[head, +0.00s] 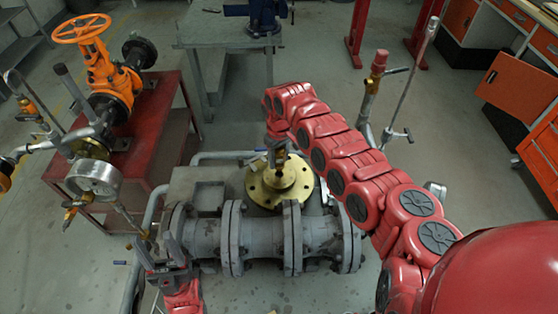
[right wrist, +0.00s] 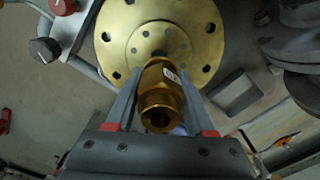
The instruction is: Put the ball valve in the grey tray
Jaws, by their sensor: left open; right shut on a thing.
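The ball valve is a small brass fitting, seen clearly in the right wrist view (right wrist: 160,95). My right gripper (right wrist: 157,72) is shut on it, with one finger along each side. In the head view my right gripper (head: 277,150) is above the round brass flange (head: 262,190), and the valve there is small and partly hidden. The grey tray appears to be the square, shallow grey piece (head: 208,196) on the bench, left of the flange; it also shows in the right wrist view (right wrist: 236,92). My left gripper (head: 163,250) is open and empty near the pipe's left end.
A large grey flanged pipe (head: 265,237) lies across the bench front. A pressure gauge (head: 93,180) stands at the left. An orange gate valve (head: 108,75) stands on a red table behind it. Knobs (right wrist: 45,50) sit beside the flange in the right wrist view.

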